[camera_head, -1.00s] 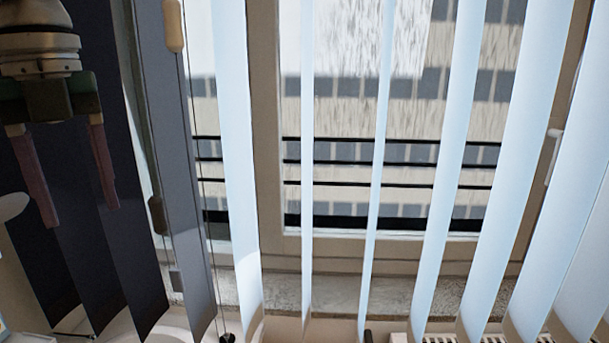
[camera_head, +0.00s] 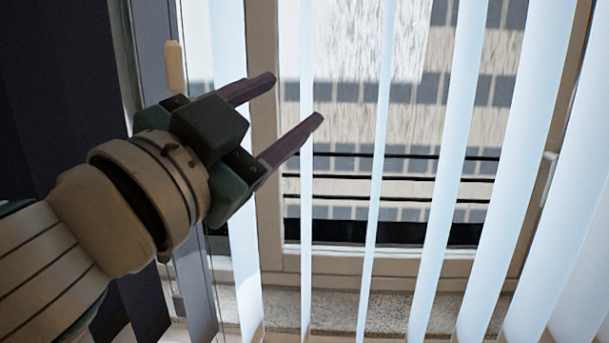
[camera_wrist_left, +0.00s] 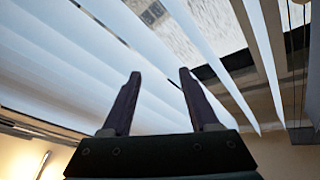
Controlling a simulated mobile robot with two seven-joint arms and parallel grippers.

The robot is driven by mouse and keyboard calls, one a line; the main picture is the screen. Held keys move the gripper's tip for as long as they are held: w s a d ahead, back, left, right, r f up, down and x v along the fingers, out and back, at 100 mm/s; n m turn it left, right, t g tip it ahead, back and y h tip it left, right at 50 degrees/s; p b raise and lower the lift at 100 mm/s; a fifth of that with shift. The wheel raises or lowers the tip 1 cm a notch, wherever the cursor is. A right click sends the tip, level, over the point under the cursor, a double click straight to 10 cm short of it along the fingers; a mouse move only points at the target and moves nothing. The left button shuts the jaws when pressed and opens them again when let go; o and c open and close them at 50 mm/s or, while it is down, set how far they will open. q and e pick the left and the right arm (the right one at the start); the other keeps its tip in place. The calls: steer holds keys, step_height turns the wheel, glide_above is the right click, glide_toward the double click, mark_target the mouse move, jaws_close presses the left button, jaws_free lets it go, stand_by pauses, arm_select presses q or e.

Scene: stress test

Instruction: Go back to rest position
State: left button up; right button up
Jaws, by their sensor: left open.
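My left gripper (camera_head: 298,97) reaches in from the lower left in the head view, in front of the vertical blinds and pointing up and to the right. Its two purple fingers are apart with nothing between them. In the left wrist view the left gripper (camera_wrist_left: 158,75) also shows open and empty, with blind slats beyond the fingertips. Whether the fingers touch a slat I cannot tell. My right gripper is in neither view.
Vertical blind slats (camera_head: 446,190) hang across the window, with gaps between them. Behind them are the window frame (camera_head: 263,150) and a stone sill (camera_head: 335,308). A cord pull (camera_head: 174,66) hangs at the upper left. Dark slats (camera_head: 60,110) stand at the left.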

arm_select(q)
steer(key=s+a+f+n+g+y+p, duration=0.1)
steer(key=s+a+f+n+g+y, duration=0.3)
steer(key=a+f, duration=0.3)
steer(key=s+a+f+n+g+y+p, duration=0.1)
steer(key=s+a+f+n+g+y, duration=0.1)
steer(key=s+a+f+n+y, duration=0.35)
steer(key=s+a+f+g, duration=0.1)
steer(key=s+f+g, duration=0.1)
steer(key=s, duration=0.3)
steer(key=s+a+f+n+g, duration=0.1)
steer(key=s+f+g, duration=0.2)
steer(key=s, duration=0.3)
steer(key=s+a+f+n+g+p, duration=0.1)
steer(key=s+f+g, duration=0.1)
steer(key=s, duration=0.4)
steer(key=shift+s+a+f+g, duration=0.2)
steer(key=shift+f+g, duration=0.05)
steer(key=shift+g, duration=0.45)
